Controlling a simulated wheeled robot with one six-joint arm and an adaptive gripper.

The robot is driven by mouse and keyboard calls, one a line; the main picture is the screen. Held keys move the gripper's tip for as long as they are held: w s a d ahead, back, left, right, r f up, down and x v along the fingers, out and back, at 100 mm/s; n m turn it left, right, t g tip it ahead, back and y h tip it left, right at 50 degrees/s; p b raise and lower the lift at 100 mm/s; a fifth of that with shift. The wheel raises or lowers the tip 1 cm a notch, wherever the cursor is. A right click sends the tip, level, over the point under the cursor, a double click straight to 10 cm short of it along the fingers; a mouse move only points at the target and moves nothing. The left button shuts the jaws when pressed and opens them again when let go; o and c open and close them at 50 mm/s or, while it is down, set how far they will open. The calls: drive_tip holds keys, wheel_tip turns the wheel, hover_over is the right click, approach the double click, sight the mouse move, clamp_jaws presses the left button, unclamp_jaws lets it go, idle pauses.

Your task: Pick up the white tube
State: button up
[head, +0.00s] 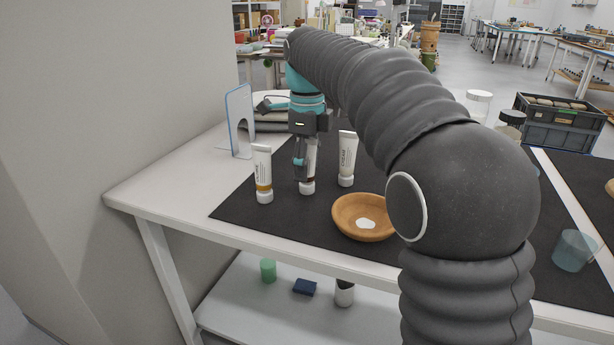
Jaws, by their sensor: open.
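Several white tubes stand cap-down on the dark mat (237,204). The left tube (262,170) has an orange band near its white cap. The right tube (347,156) has dark lettering. A middle tube (307,187) stands between them, its white cap and a dark reddish band showing, its upper part largely hidden by my gripper. My gripper (302,170) is open and points down at the middle tube, its fingers overlapping it in this view. Whether the fingers are on both sides of the tube or in front of it, I cannot tell.
A wooden bowl (345,226) with something white in it stands in front of the right tube. A white-blue upright stand (240,121) is at the back left. A translucent cup (573,250) is at the right. My arm hides much of the table's middle.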

sight(310, 144)
clamp_jaws()
idle(0.4)
drive_tip(key=shift+r, duration=0.65)
drive_tip(key=r, duration=0.2)
drive_tip(key=r+p, duration=0.1)
drive_tip(key=shift+s+d+r, duration=0.15)
drive_tip(key=shift+d, duration=0.1)
drive_tip(key=s+d+r, duration=0.6)
drive_tip(key=s+d, duration=0.1)
drive_tip(key=d, duration=0.1)
drive_tip(key=shift+d+r, duration=0.2)
drive_tip(key=shift+d, duration=0.1)
